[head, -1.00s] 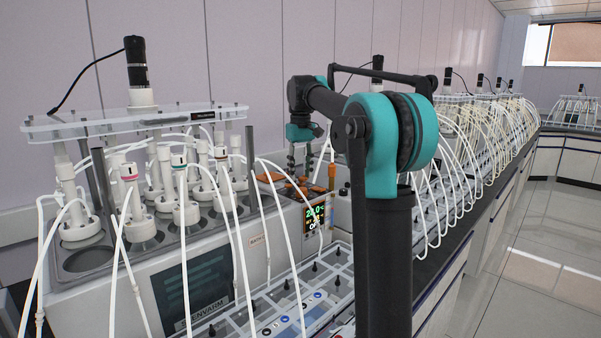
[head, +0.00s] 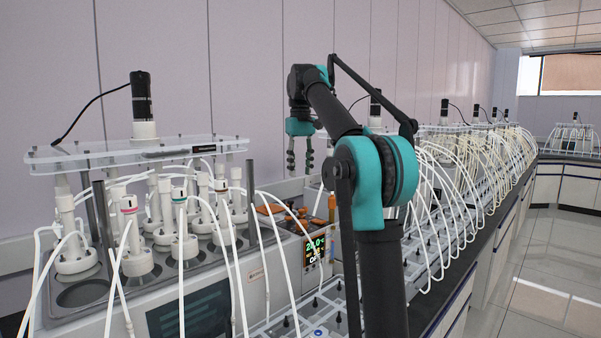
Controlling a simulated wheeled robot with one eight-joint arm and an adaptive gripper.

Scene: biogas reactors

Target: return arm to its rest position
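My arm, black and teal, rises from the bottom right of centre and bends over toward the bench at the back. My gripper (head: 300,160) hangs pointing down at the arm's far end, in front of the pale wall panels. Its two dark fingers are apart with a gap between them, and nothing shows in the gap. It hangs above the orange parts (head: 290,216) on top of the grey unit, clear of them in the picture.
A reactor bath (head: 150,270) with white tubes and a clear top plate (head: 140,152) stands left of the arm. A small display (head: 314,249) faces forward below the gripper. More tubed reactors (head: 470,170) line the bench to the right. The floor (head: 545,260) at right is clear.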

